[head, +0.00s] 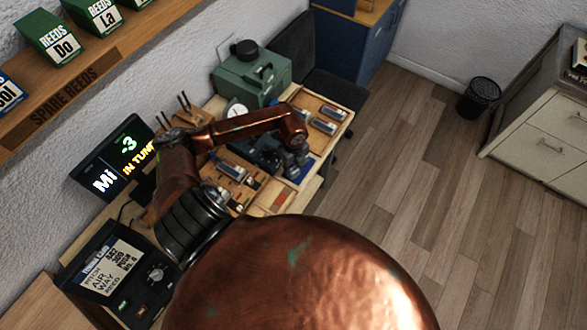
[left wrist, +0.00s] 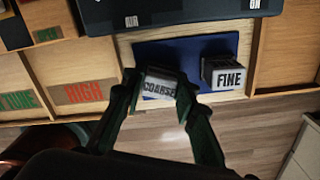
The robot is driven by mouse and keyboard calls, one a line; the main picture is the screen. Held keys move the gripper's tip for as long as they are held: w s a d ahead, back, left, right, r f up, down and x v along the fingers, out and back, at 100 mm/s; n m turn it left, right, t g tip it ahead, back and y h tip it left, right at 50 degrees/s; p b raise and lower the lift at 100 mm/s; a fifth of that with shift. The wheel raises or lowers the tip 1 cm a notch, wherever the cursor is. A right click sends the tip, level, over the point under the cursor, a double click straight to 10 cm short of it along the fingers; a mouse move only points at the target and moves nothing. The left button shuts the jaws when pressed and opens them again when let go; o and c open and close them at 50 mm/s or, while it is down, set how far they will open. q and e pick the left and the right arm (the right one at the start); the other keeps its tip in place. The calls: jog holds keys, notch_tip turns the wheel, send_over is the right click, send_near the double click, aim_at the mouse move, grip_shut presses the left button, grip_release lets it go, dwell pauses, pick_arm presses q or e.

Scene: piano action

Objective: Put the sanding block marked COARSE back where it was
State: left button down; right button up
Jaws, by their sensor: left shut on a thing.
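The sanding block marked COARSE (left wrist: 159,86) is grey-white and sits between the fingertips of my left gripper (left wrist: 160,92), which is shut on it. The block is over the left part of a blue mat (left wrist: 200,48); I cannot tell whether it touches the mat. A second block, marked FINE (left wrist: 226,76), stands on the right part of the mat, apart from the gripper. In the head view my left gripper (head: 295,162) points down at the blue mat (head: 309,168) near the bench's front edge, and it hides the block there. My right gripper is not in view.
Wooden compartments with a HIGH label (left wrist: 80,93) lie left of the mat. A dark tool or case (left wrist: 180,12) lies behind it. In the head view, a tray of reed-like pieces (head: 325,118), a green machine (head: 250,75) and a tuner display (head: 120,160) crowd the bench.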

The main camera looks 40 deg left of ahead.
aim_at(293, 169)
pick_arm(q)
jog(key=shift+f, duration=0.15)
jog(key=c, duration=1.5)
grip_release()
jog(key=shift+c, duration=0.2)
jog(key=shift+r, duration=0.2)
notch_tip(293, 169, up, 12)
jog(key=b, duration=0.1)
